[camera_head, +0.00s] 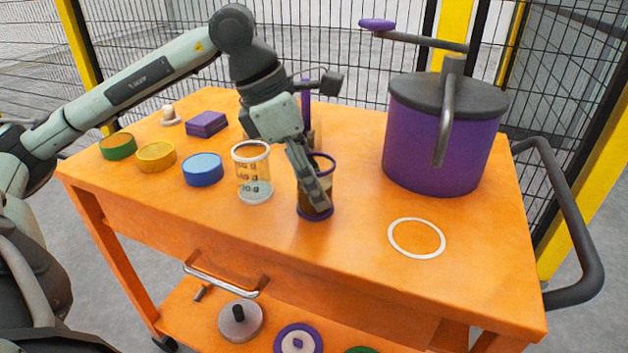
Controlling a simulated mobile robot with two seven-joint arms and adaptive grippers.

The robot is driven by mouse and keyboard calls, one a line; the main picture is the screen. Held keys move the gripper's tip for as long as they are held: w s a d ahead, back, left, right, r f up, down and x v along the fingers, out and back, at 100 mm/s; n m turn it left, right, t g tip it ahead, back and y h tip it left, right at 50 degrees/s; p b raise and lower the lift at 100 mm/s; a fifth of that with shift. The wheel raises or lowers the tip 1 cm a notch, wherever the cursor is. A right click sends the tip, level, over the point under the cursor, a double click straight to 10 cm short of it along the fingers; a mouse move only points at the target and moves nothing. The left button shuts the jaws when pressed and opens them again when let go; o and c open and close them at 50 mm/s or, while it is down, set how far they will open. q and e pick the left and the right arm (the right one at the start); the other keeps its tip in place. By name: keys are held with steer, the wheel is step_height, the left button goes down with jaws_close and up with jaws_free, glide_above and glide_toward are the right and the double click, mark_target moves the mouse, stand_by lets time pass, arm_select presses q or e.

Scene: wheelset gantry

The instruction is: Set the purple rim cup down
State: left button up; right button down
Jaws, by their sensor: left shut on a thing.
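The purple rim cup (318,208) is a clear cup with a purple rim and purple base, with brown contents. It stands upright at the front middle of the orange cart top; I cannot tell whether its base touches the surface. My left gripper (318,192) reaches down from behind and is shut on the cup, its fingers hiding part of the wall. A white ring mark (416,221) lies on the cart top to the right of the cup. My right gripper does not show.
A clear cup with a white rim (252,180) stands close left of the held cup. Blue (203,168), yellow (156,156) and green (118,146) round containers and a purple box (206,124) are further left. A large purple pot with a crank (440,145) stands at the right.

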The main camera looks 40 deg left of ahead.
arm_select(q)
steer(key=shift+f, duration=0.15)
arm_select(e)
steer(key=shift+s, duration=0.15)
arm_select(q)
steer(key=o, duration=1.3)
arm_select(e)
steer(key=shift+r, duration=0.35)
arm_select(q)
steer(key=shift+r, duration=0.25)
steer(key=p+v, duration=0.1)
steer(key=v, duration=1)
steer(key=shift+s+a+r, duration=0.15)
steer(key=shift+s+r, duration=0.05)
steer(key=shift+r, duration=0.15)
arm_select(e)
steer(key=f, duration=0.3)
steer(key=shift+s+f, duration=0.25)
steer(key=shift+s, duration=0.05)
